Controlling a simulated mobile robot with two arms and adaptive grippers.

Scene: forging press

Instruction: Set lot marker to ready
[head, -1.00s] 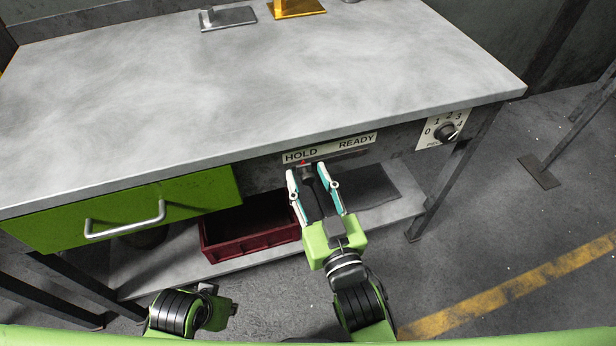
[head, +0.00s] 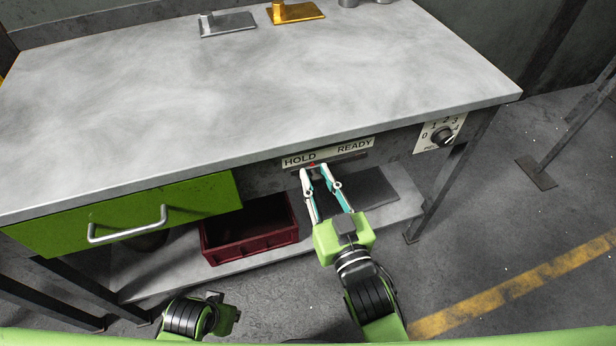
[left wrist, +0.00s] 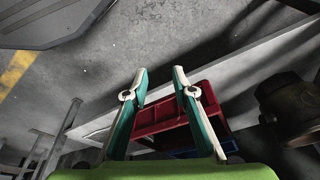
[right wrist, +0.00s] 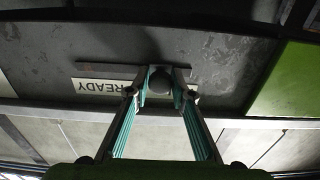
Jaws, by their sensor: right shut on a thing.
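The pointer sits near the right end of the word HOLD, left of READY. My right gripper (head: 315,170) is shut on the marker's knob, which its fingertips mostly hide in the head view. In the right wrist view the dark round knob (right wrist: 160,80) shows between the fingertips. My left gripper (left wrist: 159,72) is open and empty, low in front of the bench, over the floor and the lower shelf.
A dial (head: 442,135) with numbers is on the front edge to the right. A green drawer (head: 125,212) with a metal handle is on the left. A dark red crate (head: 250,245) stands on the lower shelf (head: 190,270). The benchtop's front is clear.

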